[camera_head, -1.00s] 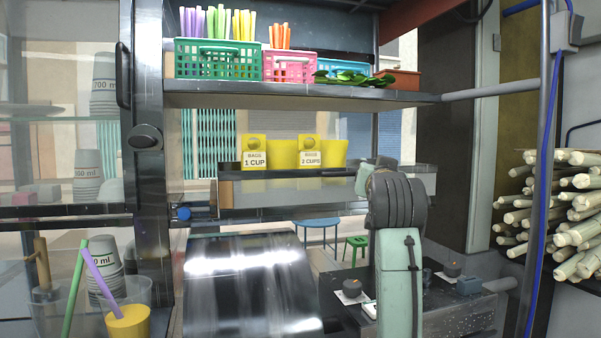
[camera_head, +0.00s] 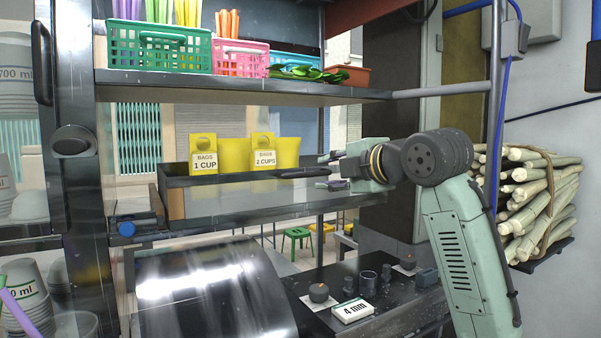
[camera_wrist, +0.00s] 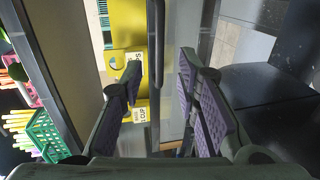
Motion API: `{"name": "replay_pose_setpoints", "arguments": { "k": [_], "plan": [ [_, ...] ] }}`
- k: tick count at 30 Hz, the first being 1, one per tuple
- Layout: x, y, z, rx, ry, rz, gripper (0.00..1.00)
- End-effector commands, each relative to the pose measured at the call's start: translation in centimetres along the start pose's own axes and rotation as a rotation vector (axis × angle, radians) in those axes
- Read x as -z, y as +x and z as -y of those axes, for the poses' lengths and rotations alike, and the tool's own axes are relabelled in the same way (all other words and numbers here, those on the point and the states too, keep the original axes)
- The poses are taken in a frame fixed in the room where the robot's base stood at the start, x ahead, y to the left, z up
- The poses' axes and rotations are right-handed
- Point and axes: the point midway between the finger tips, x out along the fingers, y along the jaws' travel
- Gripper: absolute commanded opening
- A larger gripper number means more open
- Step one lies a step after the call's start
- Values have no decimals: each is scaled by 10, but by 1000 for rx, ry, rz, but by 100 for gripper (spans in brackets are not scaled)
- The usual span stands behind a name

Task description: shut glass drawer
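The glass drawer (camera_head: 240,203) is below the upper shelf in the head view. It has a clear front and a dark upper edge with a dark handle (camera_head: 305,173). The front stands forward of the yellow bag holders. My gripper (camera_head: 324,171) is open at the handle's right end, with one finger above its level and one below. In the wrist view my gripper (camera_wrist: 160,65) shows two spread fingers with purple pads. The dark bar of the handle (camera_wrist: 155,45) appears between them, with clear space on both sides. Contact is not visible.
Yellow bag holders (camera_head: 204,155) stand behind the drawer front. The upper shelf (camera_head: 240,88) carries straw baskets. A metal press cover (camera_head: 210,290) and a black panel with knobs (camera_head: 375,325) lie below. A cane bundle (camera_head: 525,205) is at the right.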

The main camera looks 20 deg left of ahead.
Motion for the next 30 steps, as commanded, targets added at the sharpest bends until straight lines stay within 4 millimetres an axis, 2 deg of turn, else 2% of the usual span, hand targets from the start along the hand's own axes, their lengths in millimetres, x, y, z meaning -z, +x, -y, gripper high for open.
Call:
{"name": "replay_pose_setpoints", "arguments": {
  "k": [6, 13, 18, 25, 30],
  "plan": [
    [1, 44, -3, 2, 4, -3, 29],
    [0, 75, -2, 1, 4, -2, 29],
    [0, 83, -1, -1, 2, 0, 29],
    [0, 84, 0, -1, 3, 0, 29],
    [0, 84, 0, -1, 3, 0, 19]
  ]
}}
